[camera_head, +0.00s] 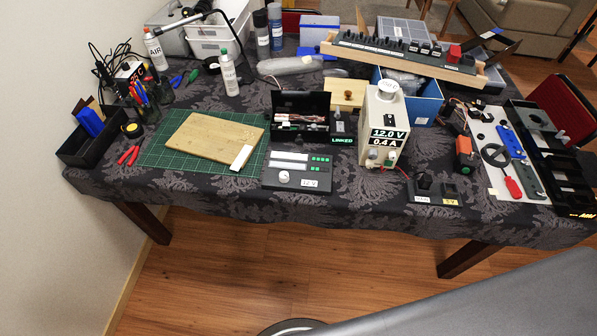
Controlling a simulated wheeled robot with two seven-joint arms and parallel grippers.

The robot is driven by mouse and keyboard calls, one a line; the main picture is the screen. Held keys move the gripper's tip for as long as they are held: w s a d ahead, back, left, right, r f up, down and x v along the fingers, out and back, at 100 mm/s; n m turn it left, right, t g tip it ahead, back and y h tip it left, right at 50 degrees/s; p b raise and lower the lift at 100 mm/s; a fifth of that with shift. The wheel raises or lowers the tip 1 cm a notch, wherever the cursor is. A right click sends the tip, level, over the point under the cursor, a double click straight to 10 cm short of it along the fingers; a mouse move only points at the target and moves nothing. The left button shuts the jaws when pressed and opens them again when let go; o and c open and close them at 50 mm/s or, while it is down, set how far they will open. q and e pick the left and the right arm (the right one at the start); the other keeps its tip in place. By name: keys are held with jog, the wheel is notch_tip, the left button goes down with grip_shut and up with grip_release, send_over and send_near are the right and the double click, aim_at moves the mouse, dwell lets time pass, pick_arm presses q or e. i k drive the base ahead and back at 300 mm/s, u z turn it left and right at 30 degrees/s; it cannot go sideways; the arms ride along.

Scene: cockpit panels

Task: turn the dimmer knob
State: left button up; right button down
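A black control panel (297,184) lies flat near the front edge of the table. It has a round white knob (284,177) at its lower left, light strips, small green buttons and a "12 V" label. This white knob looks like the dimmer knob, but no label naming it is readable. Nothing touches it. The direction it points cannot be made out at this size. Neither of my grippers shows in the head view.
A power supply (385,125) reading 12.0 V and 0.4 A stands right of the panel. A black open box (301,105) sits behind it. A wooden board (205,135) on a green mat (158,150) lies left. The tablecloth edge in front of the panel is clear.

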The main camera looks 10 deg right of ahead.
aim_at(284, 175)
jog(key=k, duration=1.25)
jog(key=u, duration=0.7)
jog(key=i, duration=1.3)
jog(key=z, duration=0.1)
